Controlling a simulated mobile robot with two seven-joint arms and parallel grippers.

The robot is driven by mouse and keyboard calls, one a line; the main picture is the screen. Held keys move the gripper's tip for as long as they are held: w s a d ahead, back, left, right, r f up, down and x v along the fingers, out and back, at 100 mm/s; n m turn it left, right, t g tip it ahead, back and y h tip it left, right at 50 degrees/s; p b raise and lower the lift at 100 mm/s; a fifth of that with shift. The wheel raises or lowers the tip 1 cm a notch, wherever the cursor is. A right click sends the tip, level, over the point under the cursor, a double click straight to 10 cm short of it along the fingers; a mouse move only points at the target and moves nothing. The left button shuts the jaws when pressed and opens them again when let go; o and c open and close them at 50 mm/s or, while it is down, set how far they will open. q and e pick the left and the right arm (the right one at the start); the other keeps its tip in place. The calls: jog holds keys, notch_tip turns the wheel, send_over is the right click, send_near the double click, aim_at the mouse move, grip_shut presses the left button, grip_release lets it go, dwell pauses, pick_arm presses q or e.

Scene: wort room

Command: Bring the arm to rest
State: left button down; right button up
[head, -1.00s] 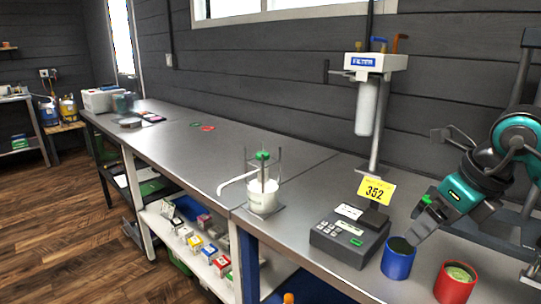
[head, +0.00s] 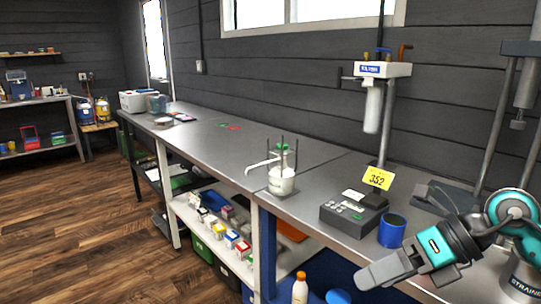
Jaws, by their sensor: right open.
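My right arm comes in from the right, and its grey gripper (head: 372,274) points left in front of the bench's front edge. It holds nothing that I can see; the gap between its fingers does not show clearly. The blue cup (head: 391,231) stands upright on the bench, behind and apart from the gripper. My left gripper is not in view.
A grey metal bench (head: 215,147) runs along the wall. A beaker (head: 281,180) stands further left. Boxes and bottles fill the shelf below. The wooden floor at left is clear.

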jog(key=s+a+r+m+t+y, duration=0.2)
jog(key=a+m+t+y, duration=0.1)
jog(key=a+m+y, duration=0.5)
jog(key=d+f+m+t+h+p, duration=0.1)
jog(key=d+f+m+t+h, duration=0.35)
jog(key=f+m+h, duration=0.6)
jog(key=d+f+m+t+h, duration=0.3)
jog(key=f+m+t, duration=0.4)
jog(key=m, duration=0.9)
jog(key=s+f+m+g+h, duration=0.2)
jog(key=s+f+m+g, duration=0.2)
jog(key=s+f, duration=0.5)
notch_tip(320, 180, down, 3)
jog(key=shift+s+f+g+p, duration=0.2)
jog(key=shift+s+g+p, duration=0.15)
jog(key=shift+g, duration=0.7)
jog(key=shift+a+m, duration=0.1)
jog(key=shift+m, duration=0.15)
